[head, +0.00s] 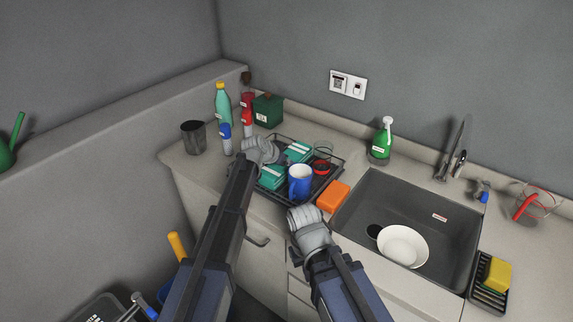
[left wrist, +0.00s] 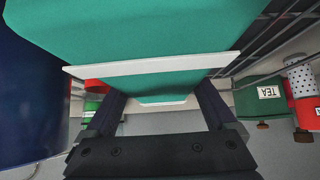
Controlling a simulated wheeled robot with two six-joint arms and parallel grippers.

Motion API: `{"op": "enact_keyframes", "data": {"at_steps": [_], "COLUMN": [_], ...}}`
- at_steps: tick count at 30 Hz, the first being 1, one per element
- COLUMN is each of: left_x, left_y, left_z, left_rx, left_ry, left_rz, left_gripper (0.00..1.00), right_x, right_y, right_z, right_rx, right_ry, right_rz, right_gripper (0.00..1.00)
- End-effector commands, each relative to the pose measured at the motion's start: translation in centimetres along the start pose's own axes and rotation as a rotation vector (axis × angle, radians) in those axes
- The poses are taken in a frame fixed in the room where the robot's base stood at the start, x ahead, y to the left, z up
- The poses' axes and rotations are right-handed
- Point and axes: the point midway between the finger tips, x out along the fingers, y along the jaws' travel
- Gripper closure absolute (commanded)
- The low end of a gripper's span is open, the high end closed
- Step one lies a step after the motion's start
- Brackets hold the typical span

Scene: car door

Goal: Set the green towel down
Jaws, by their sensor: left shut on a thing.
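The green towel is teal with a white stripe and fills the upper middle of the left wrist view (left wrist: 150,40). My left gripper (left wrist: 160,100) is shut on it, one dark finger on each side. In the head view, teal cloth with white stripes shows in two places at the black rack, at the back (head: 299,151) and nearer the front (head: 272,178). I cannot tell whether these are one towel or two, or whether the held one touches the rack. My right gripper (head: 306,218) is over the counter's front edge, left of the sink. Its fingertips are not clear.
The black rack (head: 335,172) also holds a blue mug (head: 300,182) and a red item. An orange block (head: 333,196) lies between rack and sink (head: 365,205). Bottles, a dark cup (head: 193,137) and a green tin (head: 267,110) stand behind and left. The sink holds white dishes (head: 402,245).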

Motion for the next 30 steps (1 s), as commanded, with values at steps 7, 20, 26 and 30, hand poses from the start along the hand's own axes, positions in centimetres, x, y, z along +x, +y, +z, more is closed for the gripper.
{"op": "enact_keyframes", "data": {"at_steps": [7,20,26,30], "left_x": [-0.3,-3.7,-5.9,-6.9], "left_y": [0.0,0.0,0.0,0.0], "left_z": [-0.3,-3.7,-5.9,-6.9], "left_rx": [0.000,0.000,0.000,0.000], "left_ry": [0.000,0.000,0.000,0.000], "left_rz": [0.000,0.000,0.000,0.000], "left_gripper": [0.85,0.85,0.85,0.85], "right_x": [-0.4,-5.2,-8.3,-9.7], "right_y": [0.0,0.5,0.8,0.9], "right_z": [0.0,0.3,0.5,0.6], "right_rx": [0.000,0.000,0.000,-0.001], "right_ry": [0.000,0.000,0.000,0.000], "right_rz": [0.000,0.000,0.000,0.000], "right_gripper": [1.00,1.00,1.00,1.00]}}
